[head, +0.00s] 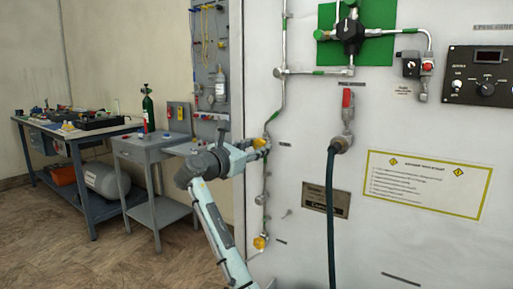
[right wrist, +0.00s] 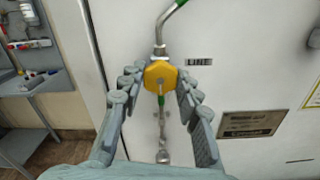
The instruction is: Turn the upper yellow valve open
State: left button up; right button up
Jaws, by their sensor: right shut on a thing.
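The upper yellow valve (head: 260,143) sits on the thin vertical pipe at the left side of the white panel. In the right wrist view it is a yellow six-sided knob (right wrist: 160,74) with pipe above and below it. My right gripper (head: 254,148) is at this valve. Its two fingers (right wrist: 159,78) stand on either side of the knob and are shut on it. The gripper partly hides the valve in the head view. The lower yellow valve (head: 260,242) is further down the same pipe. My left gripper is out of view.
A dark hose (head: 331,215) hangs from a red-handled fitting (head: 347,105) to the right. A metal plate (head: 327,201) and yellow-edged notice (head: 423,185) are on the panel. A grey side table (head: 150,150) and workbench (head: 75,133) stand at the left.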

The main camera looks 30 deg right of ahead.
jog(key=o, duration=1.2)
jog(key=shift+c, duration=0.2)
jog(key=shift+a, duration=0.1)
jog(key=v, duration=1.1)
jog(key=shift+s+a, duration=0.15)
jog(key=shift+a, duration=0.25)
jog(key=shift+f, duration=0.1)
